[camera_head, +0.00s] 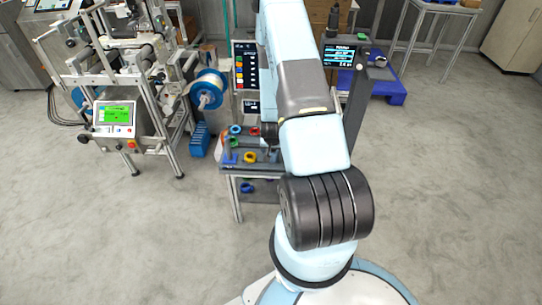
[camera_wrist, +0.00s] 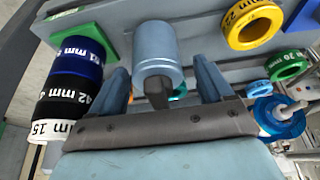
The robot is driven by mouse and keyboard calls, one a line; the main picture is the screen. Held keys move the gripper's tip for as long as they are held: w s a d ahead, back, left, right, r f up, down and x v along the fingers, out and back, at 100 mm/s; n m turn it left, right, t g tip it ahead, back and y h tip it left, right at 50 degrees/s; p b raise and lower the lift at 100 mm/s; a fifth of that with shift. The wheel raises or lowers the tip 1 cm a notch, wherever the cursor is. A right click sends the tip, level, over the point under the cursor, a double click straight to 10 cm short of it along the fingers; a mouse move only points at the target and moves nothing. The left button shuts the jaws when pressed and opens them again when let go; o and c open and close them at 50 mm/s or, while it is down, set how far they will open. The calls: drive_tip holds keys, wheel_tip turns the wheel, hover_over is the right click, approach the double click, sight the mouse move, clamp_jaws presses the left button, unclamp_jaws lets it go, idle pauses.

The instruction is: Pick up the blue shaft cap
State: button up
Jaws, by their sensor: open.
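In the wrist view my gripper (camera_wrist: 160,64) is open, with one finger on each side of a steel-blue cylinder (camera_wrist: 156,38) that has a short dark stem. This cylinder looks like the blue shaft cap, but the picture does not settle it. Gaps show between it and both fingers, and I see no contact. How deep it sits between the fingers is unclear. In the head view my arm hides the gripper and the cylinder.
A stack of blue, white and black marked rings (camera_wrist: 72,75) is left of the fingers. A yellow ring (camera_wrist: 232,28) and a green ring (camera_wrist: 272,67) are to the right. The grey bench (camera_head: 235,167) stands beside a machine (camera_head: 125,70) with a blue reel (camera_head: 200,85).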

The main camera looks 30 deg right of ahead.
drive_tip(key=shift+c, duration=0.3)
drive_tip(key=c, duration=1.1)
drive_tip(key=shift+c, duration=0.2)
